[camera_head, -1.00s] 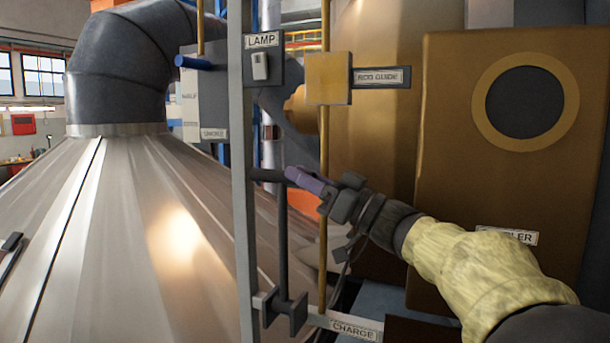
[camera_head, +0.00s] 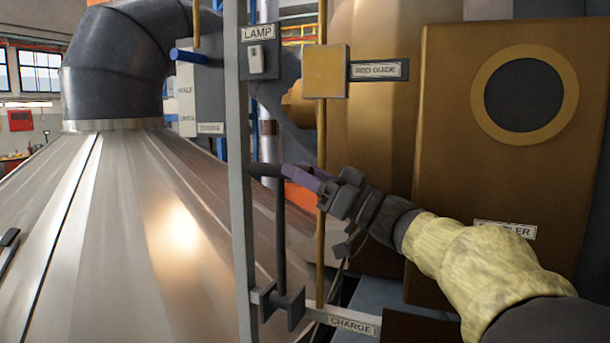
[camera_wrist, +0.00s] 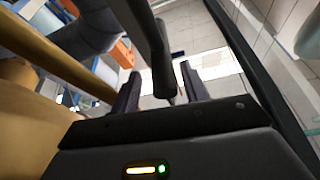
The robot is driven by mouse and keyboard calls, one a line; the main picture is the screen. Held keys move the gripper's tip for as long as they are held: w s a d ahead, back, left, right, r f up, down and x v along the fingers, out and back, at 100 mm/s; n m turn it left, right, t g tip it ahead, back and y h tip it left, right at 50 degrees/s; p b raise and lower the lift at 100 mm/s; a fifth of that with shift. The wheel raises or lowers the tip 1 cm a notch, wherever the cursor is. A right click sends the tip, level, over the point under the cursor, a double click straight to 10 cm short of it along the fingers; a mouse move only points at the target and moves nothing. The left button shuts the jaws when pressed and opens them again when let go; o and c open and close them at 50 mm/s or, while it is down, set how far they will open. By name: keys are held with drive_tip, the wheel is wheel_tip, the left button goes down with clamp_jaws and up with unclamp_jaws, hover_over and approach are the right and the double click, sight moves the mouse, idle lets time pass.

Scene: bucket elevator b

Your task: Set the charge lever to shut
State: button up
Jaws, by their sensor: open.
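The charge lever (camera_head: 281,235) is a dark rod rising nearly upright from a dark pivot block (camera_head: 278,303), left of the CHARGE label (camera_head: 352,324). Its dark grip (camera_head: 265,170) sits at the top, crosswise to the rod. My gripper (camera_head: 298,175) reaches in from the right, its purple fingers at the right end of the grip. In the wrist view the dark grip (camera_wrist: 163,78) stands between the two spread fingers of my gripper (camera_wrist: 160,88). The jaws are open, not clamped on it. Contact with either finger cannot be told.
A grey upright post (camera_head: 240,200) stands just left of the lever, and a thin brass rod (camera_head: 321,140) just right. A lamp switch (camera_head: 257,60), a yellow rod-guide block (camera_head: 325,70) and a blue-handled box (camera_head: 200,95) are above. A large metal cone (camera_head: 130,240) fills the left.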

drive_tip(key=shift+s+d+f, duration=0.1)
drive_tip(key=shift+d+f, duration=0.2)
drive_tip(key=shift+d, duration=0.05)
drive_tip(key=b+v, duration=0.4)
drive_tip(key=v, duration=0.2)
drive_tip(key=shift+s, duration=0.2)
drive_tip(key=shift+d, duration=0.1)
wheel_tip(320, 180, up, 10)
drive_tip(key=p, duration=1)
